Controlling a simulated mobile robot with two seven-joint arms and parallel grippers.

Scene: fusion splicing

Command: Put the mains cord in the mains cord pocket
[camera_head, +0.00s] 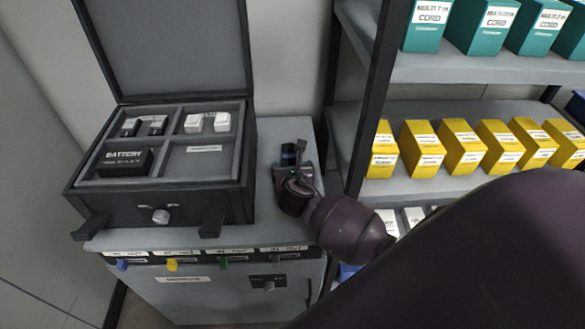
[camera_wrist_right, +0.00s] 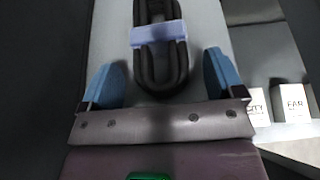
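The mains cord (camera_wrist_right: 160,75) is a black coil with a pale lavender band, lying on the grey cabinet top in the right wrist view. My right gripper (camera_wrist_right: 163,68) is open, its blue fingers apart on either side of the coil's near end. In the head view my right gripper (camera_head: 291,160) is over the cabinet top, right of the open case, and largely hides the cord. The case (camera_head: 163,205) has four compartments. The front right one (camera_head: 200,168) is empty except for a small label, too blurred to read. My left gripper is not in view.
Other compartments hold a black battery (camera_head: 124,161), white blocks (camera_head: 207,122) and a dark-and-white item (camera_head: 144,126). The case lid (camera_head: 165,45) stands open at the back. A shelf rack (camera_head: 460,65) with teal and yellow boxes stands close on the right.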

